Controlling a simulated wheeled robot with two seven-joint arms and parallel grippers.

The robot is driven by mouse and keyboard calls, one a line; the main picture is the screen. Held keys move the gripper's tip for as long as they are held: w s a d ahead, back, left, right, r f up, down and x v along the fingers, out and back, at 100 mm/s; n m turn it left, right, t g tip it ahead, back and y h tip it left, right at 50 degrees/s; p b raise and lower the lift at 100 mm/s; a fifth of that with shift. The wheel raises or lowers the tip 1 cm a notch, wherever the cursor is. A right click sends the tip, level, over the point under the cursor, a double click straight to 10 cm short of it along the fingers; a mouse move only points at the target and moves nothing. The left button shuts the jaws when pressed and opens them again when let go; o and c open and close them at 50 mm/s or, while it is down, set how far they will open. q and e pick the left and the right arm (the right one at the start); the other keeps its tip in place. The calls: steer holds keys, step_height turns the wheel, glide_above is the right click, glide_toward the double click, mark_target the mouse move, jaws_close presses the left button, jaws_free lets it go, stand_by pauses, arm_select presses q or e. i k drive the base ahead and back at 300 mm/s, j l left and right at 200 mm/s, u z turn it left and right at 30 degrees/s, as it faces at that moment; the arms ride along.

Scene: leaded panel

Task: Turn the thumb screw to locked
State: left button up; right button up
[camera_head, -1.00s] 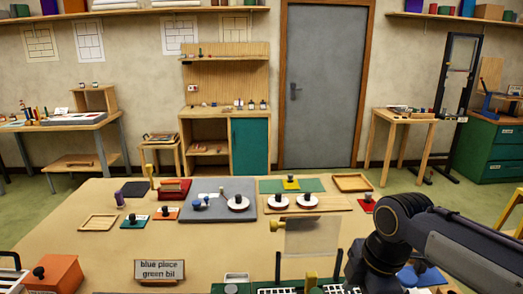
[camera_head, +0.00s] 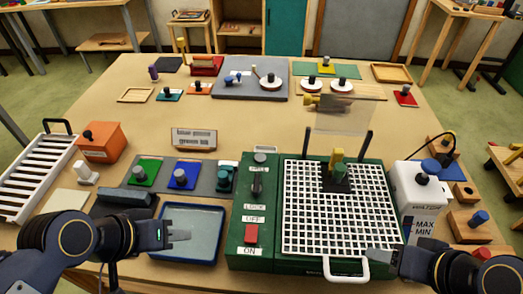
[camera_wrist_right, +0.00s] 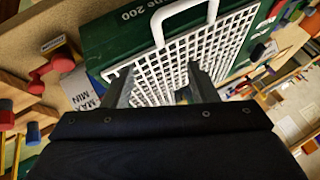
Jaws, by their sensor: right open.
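The green machine (camera_head: 240,262) stands at the front of the table with a white grid on top. On its left strip a dark upright knob (camera_head: 257,187), which looks like the thumb screw, sits between an upper label, too small to read surely, and a "LOCK" label (camera_head: 254,207). Its exact setting is unclear. My left gripper (camera_head: 188,236) is over the blue tray, left of the machine and apart from the knob; its finger gap is not clear. My right gripper (camera_head: 384,256) is open at the grid's front right corner; its parted fingers show in the right wrist view (camera_wrist_right: 162,88).
A red switch (camera_head: 251,233) sits between "OFF" and "ON" below the knob. A clear upright shield (camera_head: 340,116) and a yellow-green piece (camera_head: 338,160) stand at the grid.

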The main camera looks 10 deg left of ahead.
mark_target(256, 188)
steer(key=k+j+u, duration=0.1)
steer(key=u, duration=0.25)
steer(key=k+j+u, duration=0.15)
steer(key=u, duration=0.25)
steer(key=k+j+u, duration=0.1)
steer(key=u, duration=0.25)
